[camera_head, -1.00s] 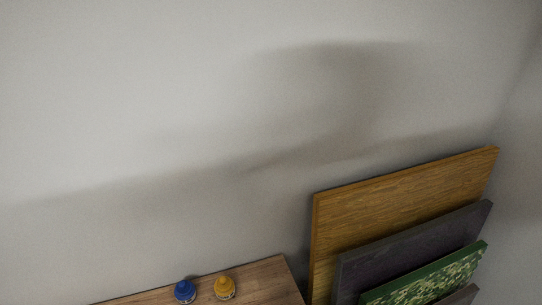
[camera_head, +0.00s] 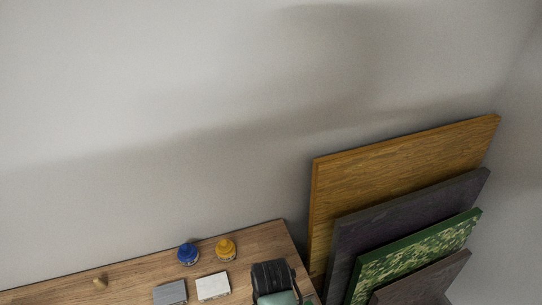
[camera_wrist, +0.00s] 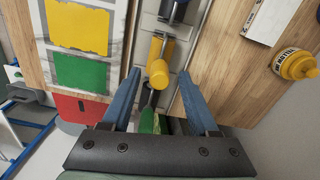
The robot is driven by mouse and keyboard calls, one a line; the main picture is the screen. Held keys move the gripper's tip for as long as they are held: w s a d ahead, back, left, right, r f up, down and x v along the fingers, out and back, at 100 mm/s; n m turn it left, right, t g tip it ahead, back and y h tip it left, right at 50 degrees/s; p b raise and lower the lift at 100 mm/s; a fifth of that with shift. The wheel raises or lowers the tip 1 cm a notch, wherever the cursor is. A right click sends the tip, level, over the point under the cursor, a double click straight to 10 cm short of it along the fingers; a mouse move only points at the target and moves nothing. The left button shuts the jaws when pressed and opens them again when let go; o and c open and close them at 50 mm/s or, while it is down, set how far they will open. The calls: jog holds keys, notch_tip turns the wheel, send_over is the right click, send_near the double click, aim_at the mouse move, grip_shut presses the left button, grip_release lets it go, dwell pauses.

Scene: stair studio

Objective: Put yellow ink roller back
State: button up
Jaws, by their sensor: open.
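A yellow ink roller (camera_wrist: 160,49) shows in the wrist view, in a pale strip between a wooden surface and a board with paint swatches. My gripper (camera_wrist: 159,73) is open, its two blue fingers on either side of the roller's near end in the picture. I cannot tell whether they touch it. A blue part (camera_wrist: 175,10) lies above the yellow roller and a green part (camera_wrist: 149,120) shows below it, partly hidden by my gripper. The head view shows neither my gripper nor the roller.
A yellow ink bottle (camera_head: 225,249) and a blue one (camera_head: 188,254) stand on the wooden table (camera_head: 130,275). Grey (camera_head: 170,292) and white (camera_head: 212,286) blocks and a dark object (camera_head: 272,276) lie nearer. Several panels (camera_head: 405,180) lean at the right.

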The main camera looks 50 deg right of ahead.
notch_tip(320, 180, up, 9)
jog(key=shift+f, duration=0.2)
jog(key=w+a+r+n+t+h, duration=0.2)
jog(key=w+r+n+t, duration=0.35)
jog(key=w+r, duration=0.7)
jog(key=w+a+r+n+t+h, duration=0.2)
jog(key=w+r+n+t, duration=0.45)
jog(key=r, duration=0.85)
jog(key=a+r+n+t, duration=0.3)
jog(key=a+r+t, duration=0.2)
jog(key=r, duration=0.6)
jog(key=a+r+n+t, duration=0.2)
jog(key=a+r+t, duration=0.25)
jog(key=r, duration=0.75)
jog(key=s+a+r+n+t+y, duration=0.1)
jog(key=s+a+r+n+t, duration=0.1)
jog(key=r, duration=0.4)
jog(key=s+a+r+n+t+y, duration=0.2)
jog(key=s+a+r+n+t, duration=0.1)
jog(key=s+a+r+t, duration=0.1)
jog(key=s+a+r, duration=0.1)
jog(key=s+r, duration=0.1)
jog(key=s, duration=0.1)
jog(key=shift+a+r+y, duration=0.15)
jog(key=shift+r+y, duration=0.15)
